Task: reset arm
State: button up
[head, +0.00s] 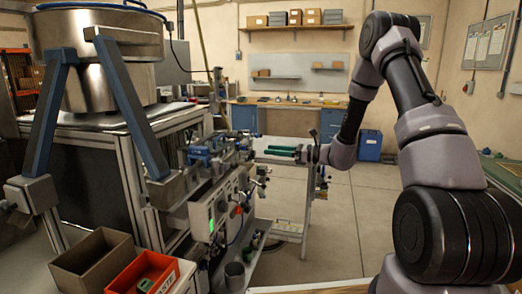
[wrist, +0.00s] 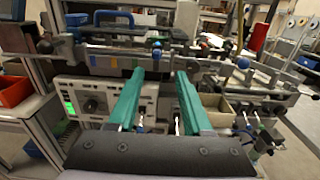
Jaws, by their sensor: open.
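My arm (head: 433,150) rises at the right of the head view, bends high up and comes down to my gripper (head: 270,150). The gripper points left, towards the machine (head: 222,205). In the wrist view, the two green fingers of my gripper (wrist: 160,72) stand well apart with nothing held between them. The machine's rail and its control panel (wrist: 92,100) lie beyond the fingers. I cannot tell from these views how far the fingertips are from the machine.
A brown open box (head: 92,262) and a red bin (head: 125,280) with a green item inside stand at the front left. A large metal bowl (head: 98,65) on blue legs stands behind them. A workbench (head: 285,104) lines the back wall. Clear floor (head: 335,225) lies in the middle.

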jog(key=shift+s+d, duration=0.25)
jog(key=shift+d, duration=0.35)
jog(key=s+r+n+g+h, duration=0.55)
jog(key=s+r+n, duration=0.55)
jog(key=s, duration=0.5)
jog(key=s+d+r+n+t+h, duration=0.3)
jog(key=s+d+r+h, duration=0.1)
jog(key=s+d+r, duration=0.1)
jog(key=s+d+r+n+t+h, duration=0.3)
jog(key=s+d+r+h, duration=0.2)
jog(key=s, duration=0.5)
jog(key=shift+s+d+n, duration=0.3)
jog(key=shift+d+n, duration=0.1)
jog(key=shift+d, duration=0.85)
